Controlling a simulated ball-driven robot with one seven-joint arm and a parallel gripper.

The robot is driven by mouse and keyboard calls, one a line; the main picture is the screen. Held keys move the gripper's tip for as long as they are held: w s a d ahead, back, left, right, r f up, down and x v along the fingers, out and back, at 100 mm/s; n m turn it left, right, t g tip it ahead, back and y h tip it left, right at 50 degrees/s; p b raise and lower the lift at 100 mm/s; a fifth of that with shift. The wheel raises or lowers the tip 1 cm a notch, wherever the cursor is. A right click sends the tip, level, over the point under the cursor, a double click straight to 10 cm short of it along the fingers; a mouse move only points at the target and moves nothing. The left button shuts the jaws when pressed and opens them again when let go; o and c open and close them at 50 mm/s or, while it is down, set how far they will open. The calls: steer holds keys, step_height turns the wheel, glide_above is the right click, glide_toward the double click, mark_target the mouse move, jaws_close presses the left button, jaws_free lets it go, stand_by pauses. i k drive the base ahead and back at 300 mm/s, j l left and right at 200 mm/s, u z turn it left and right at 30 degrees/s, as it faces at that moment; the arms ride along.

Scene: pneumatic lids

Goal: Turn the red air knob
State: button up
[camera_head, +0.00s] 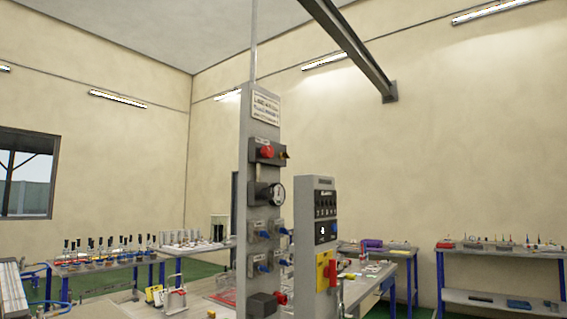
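A red knob (267,152) sits on a dark grey block high on a tall grey panel column (243,130), in the middle of the view. My gripper is not in view.
Several blue knobs (264,235) sit lower on the column. A grey control box (325,205) stands close on its right, with a yellow part (322,270) below. Cluttered benches (490,250) line the walls; green floor (100,277) shows at left.

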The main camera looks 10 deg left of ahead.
mark_target(267, 151)
steer(key=i+u, duration=0.15)
steer(key=i, duration=0.5)
steer(key=i+l+u, duration=0.1)
steer(key=i, duration=0.5)
steer(key=i+l+u, duration=0.15)
steer(key=i, duration=0.45)
steer(key=l, duration=0.1)
